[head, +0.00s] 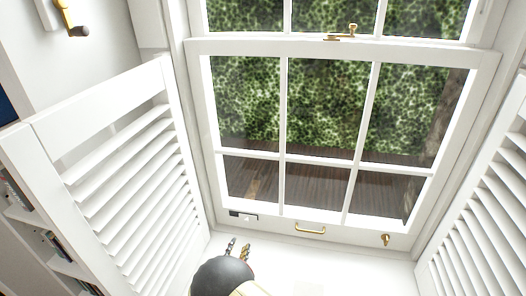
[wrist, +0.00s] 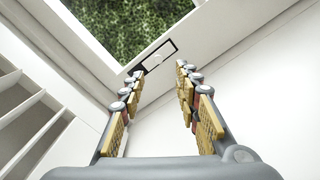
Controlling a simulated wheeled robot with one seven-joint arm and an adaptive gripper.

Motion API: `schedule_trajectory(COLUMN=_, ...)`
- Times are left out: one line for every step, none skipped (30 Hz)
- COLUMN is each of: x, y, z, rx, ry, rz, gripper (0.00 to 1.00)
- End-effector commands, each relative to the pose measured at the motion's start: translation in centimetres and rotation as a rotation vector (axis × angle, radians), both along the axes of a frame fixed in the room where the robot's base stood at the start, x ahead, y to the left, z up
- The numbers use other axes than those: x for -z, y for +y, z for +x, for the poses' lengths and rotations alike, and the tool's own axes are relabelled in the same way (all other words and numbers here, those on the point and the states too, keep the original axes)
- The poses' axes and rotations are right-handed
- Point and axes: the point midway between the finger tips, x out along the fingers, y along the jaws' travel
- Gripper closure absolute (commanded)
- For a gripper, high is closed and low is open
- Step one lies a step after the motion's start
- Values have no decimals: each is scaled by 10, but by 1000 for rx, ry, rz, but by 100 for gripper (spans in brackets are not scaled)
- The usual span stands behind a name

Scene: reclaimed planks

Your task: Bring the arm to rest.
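My gripper (head: 238,249) is at the bottom of the head view, in front of the white sill below the window. Its dark and gold fingertips point up toward the window's lower rail. In the wrist view my gripper (wrist: 158,82) has its two fingers apart, with nothing between them. Beyond the fingertips is a small black-edged plate (wrist: 160,53) on the white window frame. The plate also shows in the head view (head: 243,215), at the lower left of the sash. I cannot tell how far the fingertips are from it.
White louvred shutters stand left (head: 127,160) and right (head: 490,220) of the sash window (head: 284,120). The sash has a brass pull (head: 310,231), a brass knob (head: 386,239) and a brass latch (head: 342,34). Shelves with books (head: 58,243) are at the lower left.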

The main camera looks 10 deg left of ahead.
Motion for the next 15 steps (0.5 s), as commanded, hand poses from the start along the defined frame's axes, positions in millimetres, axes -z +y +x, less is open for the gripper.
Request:
schedule_trajectory(x=-2, y=-1, z=1, rx=5, ry=0, rz=2, gripper=67)
schedule_trajectory(x=-4, y=-3, z=2, rx=12, ry=0, rz=4, gripper=67)
schedule_trajectory(x=-8, y=-7, z=4, rx=27, ry=0, rz=9, gripper=67)
schedule_trajectory(x=-14, y=-12, z=7, rx=45, ry=0, rz=15, gripper=67)
schedule_trajectory(x=-20, y=-19, z=10, rx=68, ry=0, rz=22, gripper=67)
schedule_trajectory(x=-31, y=-31, z=15, rx=108, ry=2, rz=36, gripper=67)
schedule_trajectory(x=-40, y=-41, z=18, rx=143, ry=5, rz=48, gripper=67)
schedule_trajectory(x=-49, y=-53, z=21, rx=182, ry=8, rz=62, gripper=67)
schedule_trajectory(x=-63, y=-71, z=25, rx=241, ry=13, rz=83, gripper=67)
schedule_trajectory(x=-74, y=-85, z=27, rx=287, ry=17, rz=101, gripper=67)
schedule_trajectory(x=-85, y=-101, z=28, rx=335, ry=24, rz=120, gripper=67)
schedule_trajectory(x=-98, y=-120, z=28, rx=397, ry=32, rz=148, gripper=67)
schedule_trajectory(x=-108, y=-136, z=27, rx=445, ry=39, rz=168, gripper=67)
schedule_trajectory(x=-119, y=-150, z=26, rx=491, ry=45, rz=193, gripper=67)
schedule_trajectory(x=-131, y=-171, z=22, rx=554, ry=56, rz=226, gripper=67)
